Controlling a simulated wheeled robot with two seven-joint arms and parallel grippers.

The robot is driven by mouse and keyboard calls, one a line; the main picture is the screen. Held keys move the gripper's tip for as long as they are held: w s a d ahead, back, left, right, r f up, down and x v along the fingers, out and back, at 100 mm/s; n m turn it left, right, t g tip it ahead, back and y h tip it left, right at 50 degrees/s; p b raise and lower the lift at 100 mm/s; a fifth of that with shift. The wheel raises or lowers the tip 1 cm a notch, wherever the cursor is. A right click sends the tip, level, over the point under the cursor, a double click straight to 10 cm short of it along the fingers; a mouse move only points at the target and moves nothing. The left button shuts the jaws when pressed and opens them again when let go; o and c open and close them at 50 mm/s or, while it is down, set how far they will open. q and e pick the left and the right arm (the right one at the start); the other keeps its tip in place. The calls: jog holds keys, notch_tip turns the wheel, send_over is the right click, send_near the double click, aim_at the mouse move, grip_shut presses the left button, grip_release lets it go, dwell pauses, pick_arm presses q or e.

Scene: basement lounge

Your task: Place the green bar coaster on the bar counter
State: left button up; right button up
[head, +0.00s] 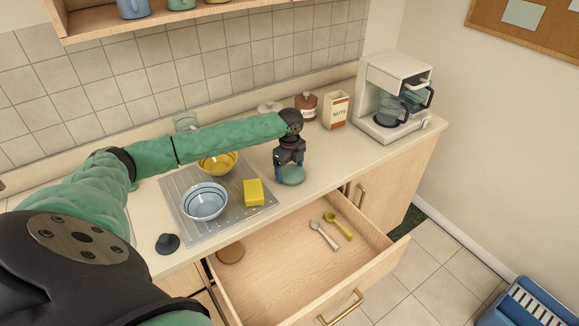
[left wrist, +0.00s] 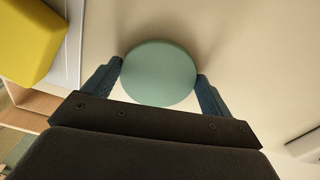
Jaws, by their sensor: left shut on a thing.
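The green coaster (head: 291,175) is a round disc at the tip of my left gripper (head: 289,168), over the counter (head: 330,159) to the right of the yellow sponge. In the left wrist view the coaster (left wrist: 160,74) sits between the two blue fingers of the left gripper (left wrist: 160,85), which are shut on it at its sides. The counter's pale top (left wrist: 255,50) lies behind it. I cannot tell whether the coaster touches the counter. My right gripper is in neither view.
An open drawer (head: 290,265) below holds two spoons (head: 325,235) and a brown round coaster (head: 230,253). A drainboard (head: 222,222) carries a blue bowl (head: 204,201), a yellow bowl (head: 218,164) and the sponge (head: 254,192). A coffee maker (head: 396,98) and canisters (head: 335,110) stand behind, right.

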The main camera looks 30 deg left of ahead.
aim_at(290, 171)
pick_arm(q)
jog(key=shift+f, duration=0.1)
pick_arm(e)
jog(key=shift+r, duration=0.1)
pick_arm(q)
jog(key=o, duration=0.8)
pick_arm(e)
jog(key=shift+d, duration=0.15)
pick_arm(q)
jog(key=shift+r, duration=0.25)
notch_tip(290, 171, up, 2)
jog(key=shift+b, duration=0.75)
jog(key=shift+r+b, duration=1.65)
jog(key=shift+r, duration=3.25)
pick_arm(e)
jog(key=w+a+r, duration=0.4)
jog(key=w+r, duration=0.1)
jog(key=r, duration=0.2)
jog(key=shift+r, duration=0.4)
pick_arm(q)
jog(key=shift+f, duration=0.1)
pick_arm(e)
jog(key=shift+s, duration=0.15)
